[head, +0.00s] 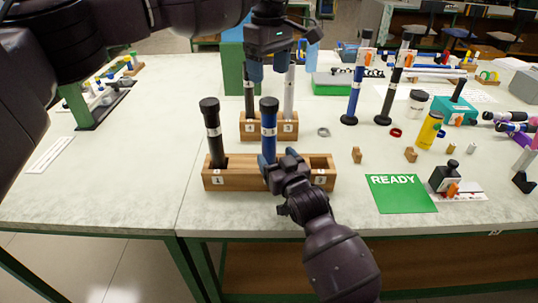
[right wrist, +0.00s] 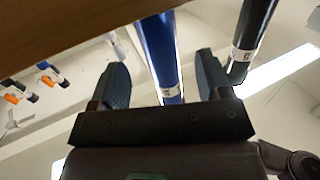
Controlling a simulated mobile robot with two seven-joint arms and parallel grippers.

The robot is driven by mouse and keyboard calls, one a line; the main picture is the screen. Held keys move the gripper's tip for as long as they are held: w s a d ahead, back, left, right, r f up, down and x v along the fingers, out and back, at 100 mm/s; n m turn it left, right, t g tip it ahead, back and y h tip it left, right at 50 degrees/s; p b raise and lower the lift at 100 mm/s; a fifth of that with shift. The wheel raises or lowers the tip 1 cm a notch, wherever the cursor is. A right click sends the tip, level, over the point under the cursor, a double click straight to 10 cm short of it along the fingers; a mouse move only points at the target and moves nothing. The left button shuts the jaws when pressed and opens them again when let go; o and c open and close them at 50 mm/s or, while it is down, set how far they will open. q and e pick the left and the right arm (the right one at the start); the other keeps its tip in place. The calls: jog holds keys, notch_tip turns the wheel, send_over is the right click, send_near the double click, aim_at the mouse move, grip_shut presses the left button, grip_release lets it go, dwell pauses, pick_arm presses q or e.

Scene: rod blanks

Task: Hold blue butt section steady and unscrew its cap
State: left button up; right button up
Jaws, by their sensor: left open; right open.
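The blue butt section (head: 269,130) stands upright in the middle of the front wooden rack (head: 236,178), with its black cap (head: 269,103) on top. My right gripper (head: 279,160) is low by this section, near the rack. In the right wrist view the blue section (right wrist: 162,55) runs between the spread fingers of my right gripper (right wrist: 163,82), with gaps on both sides. My left gripper (head: 284,75) is open and points down, higher in the picture than the cap and apart from it. The section's lower end is hidden by the right gripper and rack.
A black section (head: 213,135) stands at the left of the front rack; it shows right of the blue one in the right wrist view (right wrist: 250,35). A rear rack (head: 258,137) holds dark and silver rods. A green READY mat (head: 400,194) lies right. The table's left side is mostly clear.

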aim_at(266, 144)
jog(key=shift+x, duration=3.35)
grip_shut()
